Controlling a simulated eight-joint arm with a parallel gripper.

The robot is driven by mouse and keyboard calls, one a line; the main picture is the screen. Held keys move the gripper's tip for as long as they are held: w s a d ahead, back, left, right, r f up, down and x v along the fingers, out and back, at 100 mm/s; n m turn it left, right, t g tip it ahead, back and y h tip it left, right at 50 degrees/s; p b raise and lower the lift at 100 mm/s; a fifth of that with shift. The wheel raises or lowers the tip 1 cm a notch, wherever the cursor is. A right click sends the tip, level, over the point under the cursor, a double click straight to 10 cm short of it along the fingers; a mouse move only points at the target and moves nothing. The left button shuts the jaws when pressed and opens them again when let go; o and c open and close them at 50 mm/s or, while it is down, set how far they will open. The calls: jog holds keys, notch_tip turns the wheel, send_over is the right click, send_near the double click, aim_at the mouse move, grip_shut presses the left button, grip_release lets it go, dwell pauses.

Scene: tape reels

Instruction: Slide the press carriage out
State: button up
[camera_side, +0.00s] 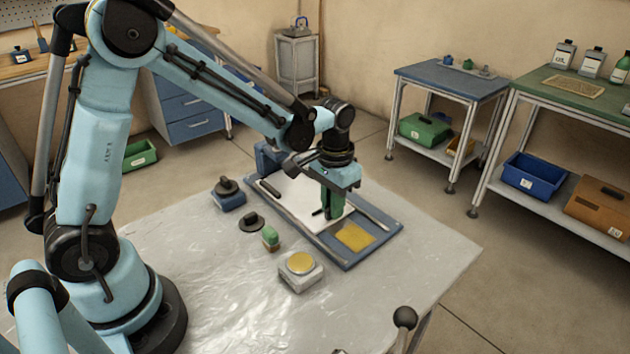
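The press has a flat blue base (385,238) near the far edge of the table, with a pale rail along its side. A white plate (290,190), which looks like the carriage, lies on the base. A black bar-shaped handle (267,189) is at its left end. A yellow square (355,236) shows on the base at the front right. My gripper (328,213) points down over the right part of the white plate. Green and dark parts at its end hide some of the plate. I cannot tell whether its fingers are open, or whether they touch anything.
On the table left of the press are a blue block with a black knob (228,196), a black knobbed piece (251,222), a small green-topped item (270,237) and a white block with a yellow disc (301,270). The wrinkled table top (190,260) is mostly clear in front.

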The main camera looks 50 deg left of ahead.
grip_shut()
jog(key=d, duration=0.7)
jog(key=shift+d, duration=0.3)
jog(key=shift+w, duration=0.1)
jog(key=o, duration=0.7)
grip_release()
jog(key=shift+r, duration=0.5)
notch_tip(320, 180, up, 11)
jog(key=shift+r, duration=0.1)
